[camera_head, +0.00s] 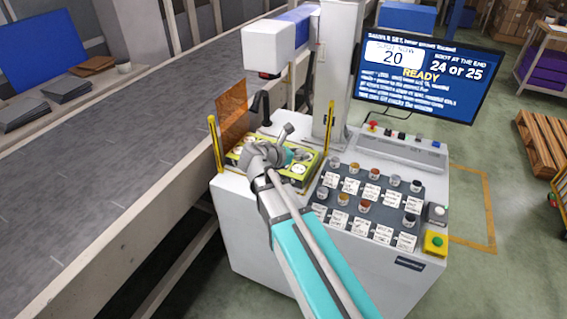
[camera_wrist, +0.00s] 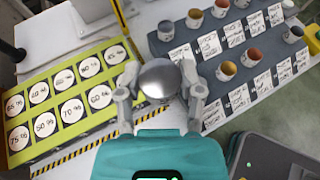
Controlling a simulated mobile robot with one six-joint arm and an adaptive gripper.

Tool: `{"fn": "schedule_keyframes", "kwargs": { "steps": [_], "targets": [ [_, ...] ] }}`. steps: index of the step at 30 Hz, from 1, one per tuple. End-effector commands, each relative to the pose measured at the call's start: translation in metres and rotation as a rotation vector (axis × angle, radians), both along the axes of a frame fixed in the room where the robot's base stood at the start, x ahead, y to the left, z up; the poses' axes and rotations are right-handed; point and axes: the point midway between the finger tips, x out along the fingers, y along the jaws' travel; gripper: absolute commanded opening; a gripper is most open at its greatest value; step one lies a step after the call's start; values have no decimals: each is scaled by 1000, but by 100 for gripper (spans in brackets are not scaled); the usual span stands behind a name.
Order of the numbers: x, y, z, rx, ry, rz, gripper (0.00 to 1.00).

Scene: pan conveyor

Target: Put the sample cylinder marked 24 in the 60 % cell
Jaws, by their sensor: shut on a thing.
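My gripper (camera_wrist: 158,88) is shut on a silver, round-topped sample cylinder (camera_wrist: 159,78); no number on it can be read. In the head view my gripper (camera_head: 265,155) is over the yellow-green cell board, and the held cylinder cannot be made out. The cell board (camera_wrist: 62,140) shows two rows of round white cells with percent labels in the wrist view. The cell that seems to read 60 % (camera_wrist: 100,97) is in the near row, just left of my gripper's left finger. The held cylinder is apart from the cells, right of the board.
A dark rack (camera_head: 343,213) with several sample cups and white cards lies right of the board. A screen (camera_head: 422,76) reads 20, READY and 24 or 25. A white post (camera_head: 338,75), yellow uprights (camera_head: 329,130) and an orange panel (camera_head: 232,113) stand around the board.

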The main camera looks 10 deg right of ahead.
Motion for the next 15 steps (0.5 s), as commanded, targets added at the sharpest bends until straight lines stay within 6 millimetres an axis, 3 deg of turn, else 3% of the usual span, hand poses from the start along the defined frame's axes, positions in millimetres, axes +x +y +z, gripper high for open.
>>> {"fn": "schedule_keyframes", "kwargs": {
  "steps": [15],
  "targets": [
    [1, -6, -1, 0, -1, 0, 0]
  ]
}}
